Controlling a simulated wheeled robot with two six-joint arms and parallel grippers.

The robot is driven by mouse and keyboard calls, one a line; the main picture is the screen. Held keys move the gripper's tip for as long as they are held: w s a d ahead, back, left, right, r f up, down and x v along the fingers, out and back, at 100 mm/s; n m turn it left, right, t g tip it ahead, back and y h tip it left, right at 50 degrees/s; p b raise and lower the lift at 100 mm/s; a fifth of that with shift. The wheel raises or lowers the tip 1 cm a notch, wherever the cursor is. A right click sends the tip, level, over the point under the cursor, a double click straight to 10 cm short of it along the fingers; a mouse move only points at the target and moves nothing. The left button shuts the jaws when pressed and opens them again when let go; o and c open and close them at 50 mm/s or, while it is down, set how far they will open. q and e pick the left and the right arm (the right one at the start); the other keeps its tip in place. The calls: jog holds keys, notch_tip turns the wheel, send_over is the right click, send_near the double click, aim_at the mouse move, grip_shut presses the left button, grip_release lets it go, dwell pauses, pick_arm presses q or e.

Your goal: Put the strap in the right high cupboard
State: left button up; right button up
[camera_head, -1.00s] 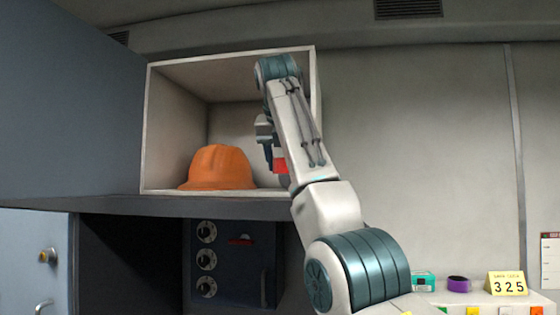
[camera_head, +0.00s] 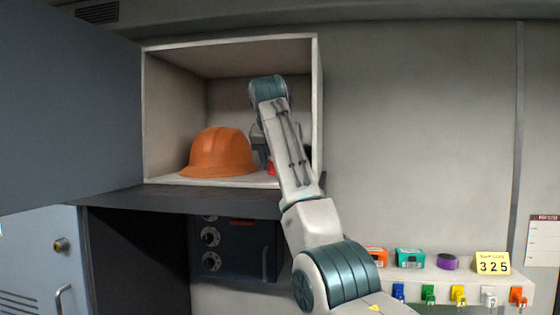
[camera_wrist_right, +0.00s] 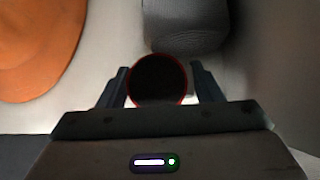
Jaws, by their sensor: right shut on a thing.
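The high cupboard (camera_head: 313,110) is an open pale box on the wall. My right arm reaches into its right part. My right gripper (camera_wrist_right: 160,75) is shut on a round thing with a red rim and a dark face, apparently the rolled strap (camera_wrist_right: 158,80). A bit of the red strap (camera_head: 271,168) shows left of my forearm in the head view, low, close to the cupboard floor. I cannot tell whether it touches the floor. My forearm hides most of the right gripper in the head view. My left gripper is not in view.
An orange hard hat (camera_head: 220,153) sits left of my gripper. A grey rounded thing (camera_wrist_right: 185,25) lies just beyond the strap, close to the right wall. A large grey-blue panel (camera_head: 70,110) stands left of the cupboard. A shelf with small boxes (camera_head: 410,257) is lower right.

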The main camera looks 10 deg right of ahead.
jog(key=shift+w+d+f, duration=0.1)
jog(key=shift+w+f, duration=0.15)
jog(key=shift+f, duration=0.5)
jog(key=shift+s, duration=0.1)
jog(key=shift+s, duration=0.1)
jog(key=shift+f, duration=0.1)
jog(key=o, duration=0.8)
jog(key=shift+o, duration=1.2)
